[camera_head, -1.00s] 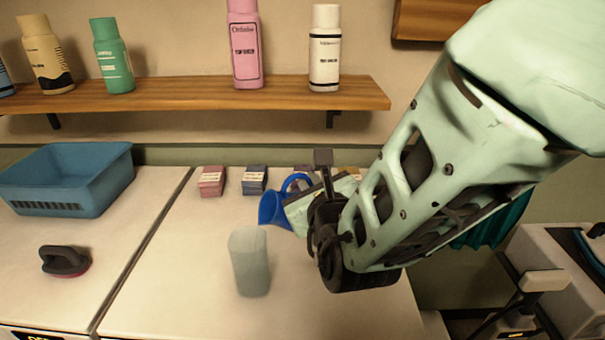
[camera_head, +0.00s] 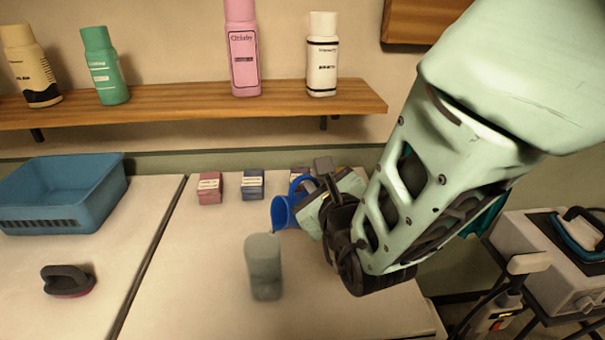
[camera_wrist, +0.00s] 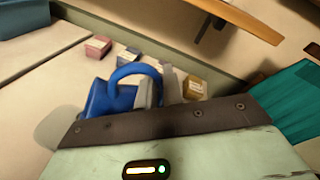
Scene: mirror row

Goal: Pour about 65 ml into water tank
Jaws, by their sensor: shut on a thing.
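My gripper (camera_head: 315,203) is shut on a blue jug (camera_head: 284,213), largely covering the jug's right side. The jug is tilted, with its mouth toward the lower left. A translucent grey container (camera_head: 264,268), likely the water tank, stands upright on the white top. The jug's lower lip shows just above and right of the tank's rim. I cannot make out a stream or the tank's liquid level. In the wrist view the jug (camera_wrist: 108,100) and its looped handle show beyond the dark gripper edge, with part of the tank (camera_wrist: 62,126) to the left.
Small pink (camera_head: 209,188) and dark blue boxes (camera_head: 252,184) stand behind the jug. A blue basket (camera_head: 62,195) and a dark, handled object (camera_head: 68,281) are at left. A wooden shelf (camera_head: 190,105) with bottles hangs above.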

